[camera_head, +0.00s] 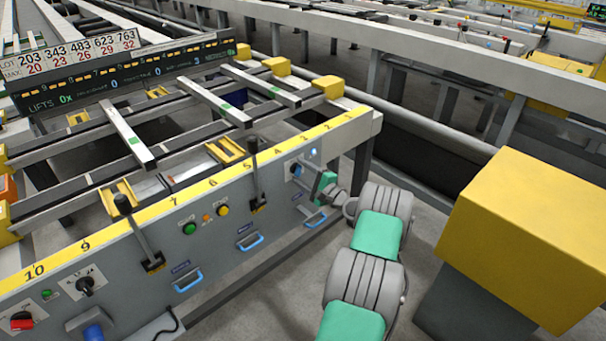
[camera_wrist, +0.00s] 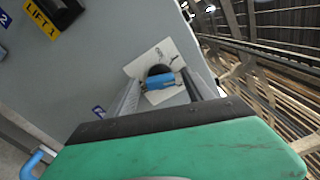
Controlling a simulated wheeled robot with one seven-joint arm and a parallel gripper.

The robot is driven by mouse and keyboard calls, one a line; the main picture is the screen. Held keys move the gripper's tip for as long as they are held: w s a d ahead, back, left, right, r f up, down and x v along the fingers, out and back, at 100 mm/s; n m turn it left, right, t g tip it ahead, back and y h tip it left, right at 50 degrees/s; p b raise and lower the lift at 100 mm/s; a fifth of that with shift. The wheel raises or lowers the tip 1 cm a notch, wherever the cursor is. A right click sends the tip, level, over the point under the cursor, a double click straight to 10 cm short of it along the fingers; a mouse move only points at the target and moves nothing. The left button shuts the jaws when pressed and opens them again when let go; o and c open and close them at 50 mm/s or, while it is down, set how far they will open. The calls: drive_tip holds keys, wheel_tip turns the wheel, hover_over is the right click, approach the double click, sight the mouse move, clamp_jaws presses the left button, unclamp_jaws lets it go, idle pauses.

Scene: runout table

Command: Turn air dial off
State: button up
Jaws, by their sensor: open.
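The air dial appears to be the blue-handled knob (camera_wrist: 160,81) on a white plate (camera_wrist: 136,68) with dark markings, fixed to the grey panel. In the wrist view it sits between the two fingers of my gripper (camera_wrist: 166,88), which is open. The fingers reach on either side of the knob; I cannot tell whether they touch it. In the head view my gripper (camera_head: 306,170) is at the right end of the panel, in front of the white plate (camera_head: 291,165), and partly hides the dial.
The grey panel (camera_head: 215,205) carries levers (camera_head: 146,240), green and yellow buttons (camera_head: 190,228), blue handles (camera_head: 250,241) and a black knob (camera_head: 86,285). A large yellow block (camera_head: 520,225) stands close to the right of my arm. Floor shows below the panel.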

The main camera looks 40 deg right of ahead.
drive_tip(key=shift+d, duration=0.1)
clamp_jaws()
idle(0.6)
